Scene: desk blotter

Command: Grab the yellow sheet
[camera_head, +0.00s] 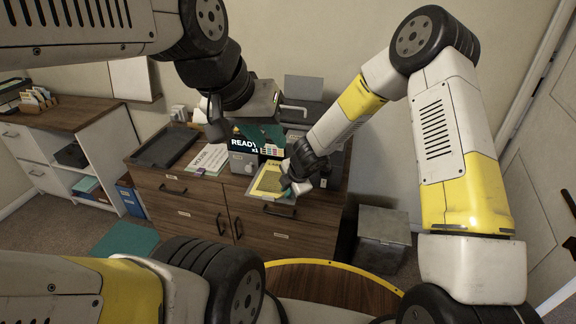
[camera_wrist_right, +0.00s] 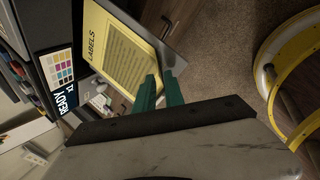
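The yellow sheet (camera_head: 268,179) lies flat on a pale grey backing at the front edge of the desk top. In the right wrist view the yellow sheet (camera_wrist_right: 118,58) shows the heading "LABELS" and dense printed lines. My right gripper (camera_head: 289,184) is at the sheet's right side. In the right wrist view the green fingertips of my right gripper (camera_wrist_right: 160,76) stand a little apart over the sheet's near edge; whether they touch it I cannot tell. My left gripper (camera_head: 262,136) hangs above the back of the desk, away from the sheet; its finger gap is hidden.
A dark box with a "READY" display (camera_head: 242,146) stands behind the sheet. A white printed card (camera_head: 209,158) and a dark tray (camera_head: 165,147) lie to the left. A grey bin (camera_head: 383,238) stands on the floor at right.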

